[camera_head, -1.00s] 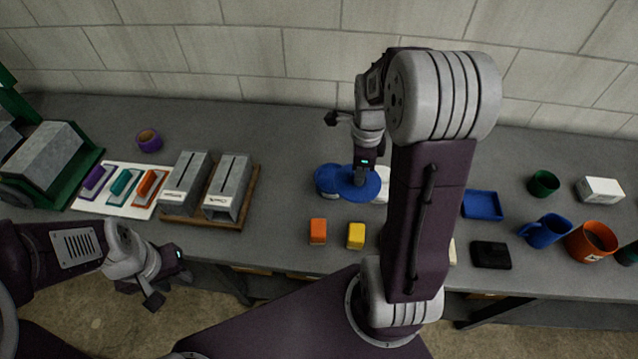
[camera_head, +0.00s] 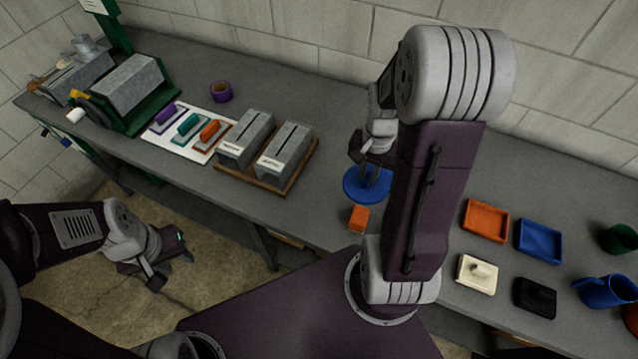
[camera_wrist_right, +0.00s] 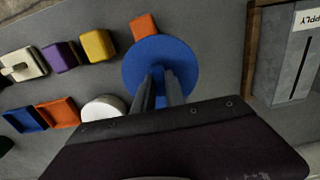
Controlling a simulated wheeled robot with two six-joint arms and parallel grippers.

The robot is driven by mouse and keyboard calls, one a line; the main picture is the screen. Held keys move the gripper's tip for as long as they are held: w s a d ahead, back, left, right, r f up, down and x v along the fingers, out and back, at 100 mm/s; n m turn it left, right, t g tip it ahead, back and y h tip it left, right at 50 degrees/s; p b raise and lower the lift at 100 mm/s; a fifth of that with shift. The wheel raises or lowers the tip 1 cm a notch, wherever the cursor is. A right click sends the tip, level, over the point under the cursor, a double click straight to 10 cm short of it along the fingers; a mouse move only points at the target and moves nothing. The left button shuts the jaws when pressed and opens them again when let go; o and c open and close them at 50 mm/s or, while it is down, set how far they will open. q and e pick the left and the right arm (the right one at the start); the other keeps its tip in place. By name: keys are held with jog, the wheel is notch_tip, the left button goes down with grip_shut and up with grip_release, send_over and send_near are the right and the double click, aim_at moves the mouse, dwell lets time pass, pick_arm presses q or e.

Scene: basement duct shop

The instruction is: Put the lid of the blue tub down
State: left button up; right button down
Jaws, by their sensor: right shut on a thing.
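The lid (camera_head: 358,194) of the blue tub is a flat round blue disc, seen just behind the orange block in the head view. It also shows in the right wrist view (camera_wrist_right: 143,66). My right gripper (camera_head: 368,176) is over the lid's middle, shut on it, pointing down; its fingers (camera_wrist_right: 165,88) also show in the wrist view. Whether the lid touches anything below cannot be told. The blue tub itself is not visible now; the lid or my arm may hide it. My left gripper (camera_head: 172,268) hangs empty in front of the bench, its fingers apart.
An orange block (camera_head: 357,219) is close by the lid. Metal holders (camera_head: 283,152) on a wooden base stand to the left. A white round thing (camera_wrist_right: 103,108), a yellow block (camera_wrist_right: 98,45) and a purple block (camera_wrist_right: 60,56) show in the wrist view. Trays (camera_head: 486,220) lie right.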

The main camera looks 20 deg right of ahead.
jog(key=w+a+f, duration=0.1)
jog(key=w+f, duration=0.1)
jog(key=w, duration=0.1)
jog(key=w+a+f+p, duration=0.1)
jog(key=w+a+f, duration=0.1)
jog(key=w, duration=0.2)
jog(key=w+a+f, duration=0.2)
jog(key=w+f, duration=0.1)
jog(key=shift+w+a+p, duration=0.1)
jog(key=shift+w+p, duration=0.1)
jog(key=shift+p, duration=0.15)
notch_tip(320, 180, down, 3)
jog(key=shift+s+f+p, duration=0.15)
jog(key=shift+f+p, duration=0.05)
jog(key=shift+p, duration=0.15)
jog(key=shift+w+f, duration=0.2)
jog(key=shift+f, duration=0.1)
jog(key=shift+s+f, duration=0.1)
jog(key=shift+f, duration=0.1)
jog(key=c, duration=1.4)
grip_release()
